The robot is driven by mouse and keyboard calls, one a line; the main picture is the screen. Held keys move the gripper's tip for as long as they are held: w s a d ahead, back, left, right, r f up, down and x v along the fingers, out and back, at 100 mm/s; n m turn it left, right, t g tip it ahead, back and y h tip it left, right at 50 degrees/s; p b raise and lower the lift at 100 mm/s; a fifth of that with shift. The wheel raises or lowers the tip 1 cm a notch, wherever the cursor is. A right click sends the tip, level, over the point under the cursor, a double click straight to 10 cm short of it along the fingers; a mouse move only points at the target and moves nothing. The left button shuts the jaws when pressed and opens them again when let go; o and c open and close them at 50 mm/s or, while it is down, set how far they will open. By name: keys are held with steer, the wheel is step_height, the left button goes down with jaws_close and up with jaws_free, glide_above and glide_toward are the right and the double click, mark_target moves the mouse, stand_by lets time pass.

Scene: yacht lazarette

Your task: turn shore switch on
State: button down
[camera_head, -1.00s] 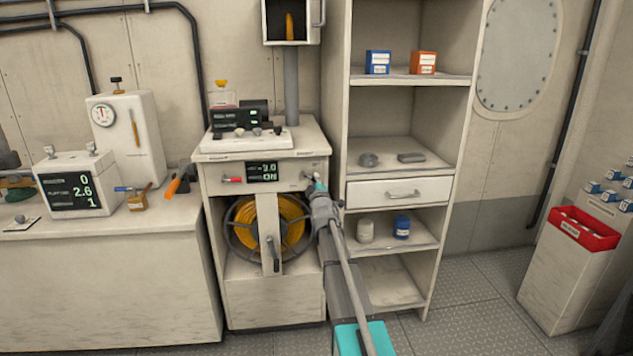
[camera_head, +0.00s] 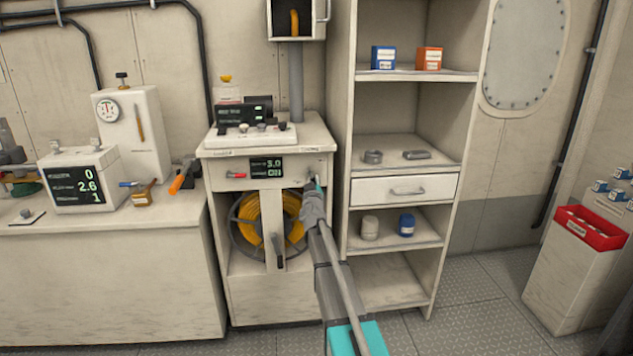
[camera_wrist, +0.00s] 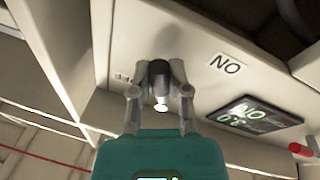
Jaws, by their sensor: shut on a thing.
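The shore switch (camera_wrist: 158,82), a dark stub with a pale tip, stands out from the cream cabinet front in the wrist view. My gripper (camera_wrist: 160,95) has a finger on each side of it and is shut on it. In the head view my gripper (camera_head: 314,186) is at the upper right of the cabinet front and hides most of the switch. The display (camera_head: 266,168) left of it reads 3.0 above ON. A label (camera_wrist: 228,64) beside the switch appears upside down in the wrist view and reads ON when turned.
A red-handled control (camera_head: 237,175) sits left of the display. A yellow hose reel (camera_head: 268,225) fills the bay below. Open shelves with a drawer (camera_head: 404,189) stand close on the right. A red bin (camera_head: 590,228) is at far right; floor is clear between.

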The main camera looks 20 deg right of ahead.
mark_target(309, 170)
steer(key=shift+w+a+f+m+g+h+p, duration=0.15)
steer(key=shift+a+m+g, duration=0.1)
steer(key=shift+m, duration=0.65)
steer(key=shift+a+r+m+g+h+p, duration=0.15)
steer(key=shift+a+m, duration=0.1)
steer(key=shift+m, duration=0.65)
steer(key=shift+w+a+f+m+g+p, duration=0.1)
steer(key=shift+a+m+g, duration=0.15)
steer(key=shift+m, duration=0.65)
steer(key=c, duration=0.6)
jaws_free()
step_height(309, 170, up, 9)
steer(key=p, duration=0.9)
steer(key=shift+r+p, duration=0.45)
steer(key=shift+p, duration=0.05)
